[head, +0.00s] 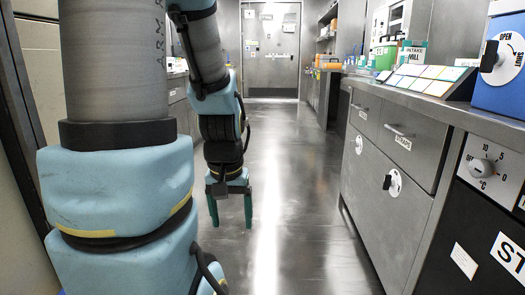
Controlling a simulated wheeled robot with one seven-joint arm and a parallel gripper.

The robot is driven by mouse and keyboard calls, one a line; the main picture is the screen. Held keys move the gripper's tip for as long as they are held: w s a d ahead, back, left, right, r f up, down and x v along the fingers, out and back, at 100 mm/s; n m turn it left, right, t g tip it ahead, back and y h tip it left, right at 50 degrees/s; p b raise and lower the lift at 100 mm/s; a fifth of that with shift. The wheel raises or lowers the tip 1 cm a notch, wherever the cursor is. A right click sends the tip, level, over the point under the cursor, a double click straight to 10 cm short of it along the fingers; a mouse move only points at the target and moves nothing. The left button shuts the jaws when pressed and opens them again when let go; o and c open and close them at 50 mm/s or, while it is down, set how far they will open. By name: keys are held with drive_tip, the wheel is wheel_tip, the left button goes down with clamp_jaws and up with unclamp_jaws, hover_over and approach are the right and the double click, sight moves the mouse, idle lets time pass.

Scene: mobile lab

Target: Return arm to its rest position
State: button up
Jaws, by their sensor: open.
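My arm (215,60) hangs at the left, with light blue and grey links. My gripper (230,210) is at its lower end, pointing down, its two green fingers apart. It is open and nothing shows between the fingers. It hangs over the aisle floor, clear of the cabinets. The large blue and grey links at the far left are also mine and hide part of the left side.
A steel counter (440,108) with drawers (395,130) runs along the right, with a blue box (500,85) and a row of coloured cards (425,78) on top. The aisle floor (290,190) is clear up to a closed door (270,50).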

wheel_tip(320, 180, up, 38)
drive_tip(key=p, duration=3.6)
drive_tip(key=shift+w, duration=0.25)
drive_tip(key=shift+f, duration=0.15)
